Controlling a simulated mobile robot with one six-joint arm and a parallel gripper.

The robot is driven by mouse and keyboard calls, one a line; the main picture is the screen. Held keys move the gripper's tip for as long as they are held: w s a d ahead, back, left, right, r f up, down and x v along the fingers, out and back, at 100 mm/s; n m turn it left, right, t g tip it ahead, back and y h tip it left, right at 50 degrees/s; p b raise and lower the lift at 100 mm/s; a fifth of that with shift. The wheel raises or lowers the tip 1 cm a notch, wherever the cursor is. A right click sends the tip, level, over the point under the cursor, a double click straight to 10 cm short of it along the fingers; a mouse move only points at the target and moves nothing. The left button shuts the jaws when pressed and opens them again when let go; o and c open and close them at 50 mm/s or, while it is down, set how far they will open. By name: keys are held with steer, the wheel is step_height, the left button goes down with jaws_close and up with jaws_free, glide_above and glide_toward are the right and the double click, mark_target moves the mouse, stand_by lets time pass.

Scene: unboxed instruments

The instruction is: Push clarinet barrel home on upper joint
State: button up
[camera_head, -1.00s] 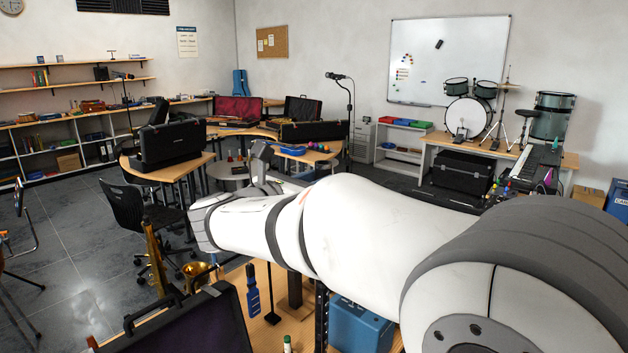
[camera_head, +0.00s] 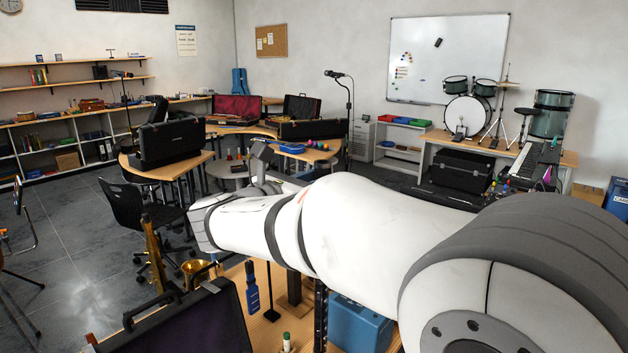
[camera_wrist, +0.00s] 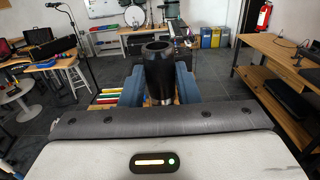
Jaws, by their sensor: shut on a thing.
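In the wrist view, a black, hollow, upright cylinder with a wider ringed top, which looks like the clarinet barrel (camera_wrist: 158,72), stands between the blue fingers of my gripper (camera_wrist: 158,88). The fingers are shut on its sides. Its open upper end faces up and its lower part drops behind the grey edge of my wrist. I cannot make out the upper joint in either view, nor whether the barrel touches it.
A wooden bench (camera_wrist: 285,65) stands at right in the wrist view.

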steer(key=shift+f, duration=0.35)
steer(key=o, duration=0.9)
steer(key=shift+w+a, duration=0.15)
steer(key=shift+o, duration=1.2)
steer(key=shift+r, duration=0.15)
steer(key=shift+c, duration=0.2)
steer(key=v, duration=0.6)
steer(key=shift+p, duration=0.4)
